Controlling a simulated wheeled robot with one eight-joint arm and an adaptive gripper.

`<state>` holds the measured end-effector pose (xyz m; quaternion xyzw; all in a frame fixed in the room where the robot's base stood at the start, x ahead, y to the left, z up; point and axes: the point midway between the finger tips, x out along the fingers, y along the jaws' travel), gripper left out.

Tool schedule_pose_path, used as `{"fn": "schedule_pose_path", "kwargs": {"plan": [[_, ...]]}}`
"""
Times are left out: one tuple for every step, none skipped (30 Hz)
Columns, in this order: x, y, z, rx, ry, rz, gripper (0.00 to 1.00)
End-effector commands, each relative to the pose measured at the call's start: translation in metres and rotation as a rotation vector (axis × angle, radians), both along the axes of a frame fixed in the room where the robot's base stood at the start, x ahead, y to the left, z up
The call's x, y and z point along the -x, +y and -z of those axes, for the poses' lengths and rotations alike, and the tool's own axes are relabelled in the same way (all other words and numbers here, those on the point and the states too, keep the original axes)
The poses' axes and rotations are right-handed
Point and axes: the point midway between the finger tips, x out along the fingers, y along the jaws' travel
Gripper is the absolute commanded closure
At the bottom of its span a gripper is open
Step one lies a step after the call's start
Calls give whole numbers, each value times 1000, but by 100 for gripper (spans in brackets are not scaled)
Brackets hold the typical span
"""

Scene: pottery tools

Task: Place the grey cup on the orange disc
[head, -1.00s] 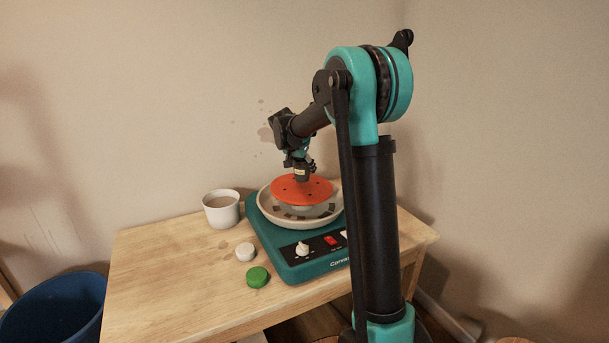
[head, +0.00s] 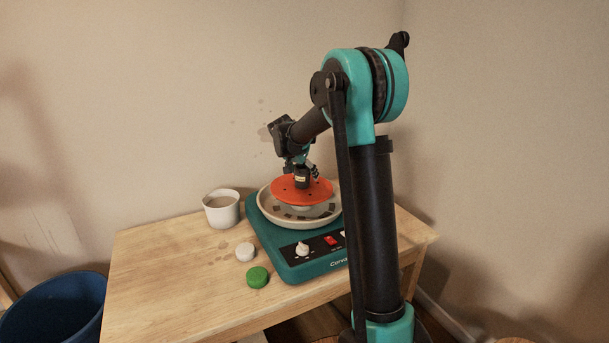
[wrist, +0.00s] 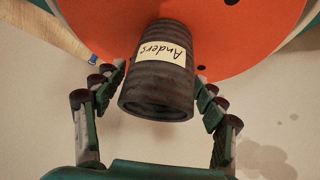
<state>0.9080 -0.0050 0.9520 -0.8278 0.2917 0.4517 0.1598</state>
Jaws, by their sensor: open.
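The grey cup (wrist: 155,85) is a dark ribbed cup with a cream label reading "Anders". In the head view the cup (head: 302,182) stands upright on the orange disc (head: 284,191), near its middle; it appears to rest on it. In the wrist view the orange disc (wrist: 230,45) lies behind the cup. My gripper (wrist: 160,90) is open, with one finger on each side of the cup and visible gaps to both. In the head view my gripper (head: 303,170) is just above and around the cup.
The disc sits over a pale basin (head: 266,208) on a teal wheel base (head: 290,266). A white mug (head: 221,212), a white lid (head: 245,252) and a green lid (head: 258,277) stand to the left on the wooden table (head: 160,280). The table's left side is clear.

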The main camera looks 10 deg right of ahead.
Motion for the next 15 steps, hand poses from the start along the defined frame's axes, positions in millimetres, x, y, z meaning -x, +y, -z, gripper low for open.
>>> {"fn": "schedule_pose_path", "kwargs": {"plan": [[3,3,-6,0,0,-1,29],[5,4,-9,0,0,-2,29],[8,6,-15,0,0,-2,29],[10,8,-20,0,0,-1,29],[13,10,-25,0,0,-1,29],[16,13,-32,0,0,-1,29],[19,15,-37,1,1,-2,29],[22,17,-43,1,1,-2,29],[26,20,-49,1,1,-2,29],[28,22,-55,1,1,-2,29],[30,24,-60,0,0,-1,29],[34,26,-66,0,0,-1,29],[36,28,-70,0,0,-1,29],[38,30,-74,0,0,-1,29],[40,32,-79,0,0,-2,29]]}}
